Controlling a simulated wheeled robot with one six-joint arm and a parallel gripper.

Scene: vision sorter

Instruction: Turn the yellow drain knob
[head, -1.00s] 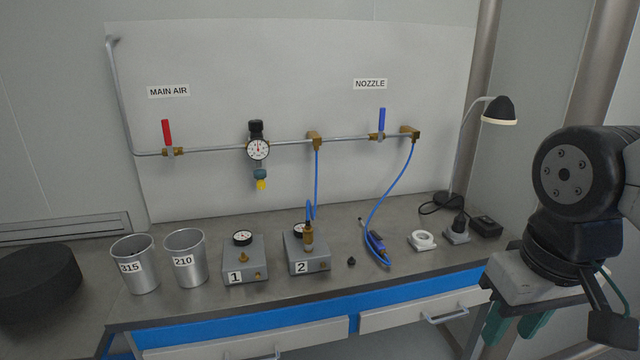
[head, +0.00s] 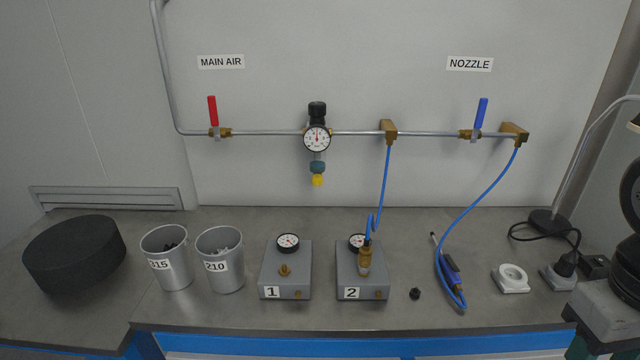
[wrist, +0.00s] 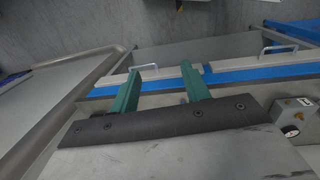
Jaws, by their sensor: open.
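The yellow drain knob (head: 317,180) hangs at the bottom of the regulator with a round gauge (head: 316,139), under the pipe on the wall panel. My gripper is almost wholly cut off at the lower right of the head view, far from the knob. In the wrist view its two green fingers (wrist: 160,84) stand apart with nothing between them. The knob does not show in the wrist view.
A red MAIN AIR lever (head: 213,111) and a blue NOZZLE lever (head: 480,113) flank the regulator. Below stand two cups (head: 222,275), box 1 (head: 284,271) and box 2 (head: 350,260). A blue hose (head: 384,180) hangs right of the knob. Space before the knob looks clear.

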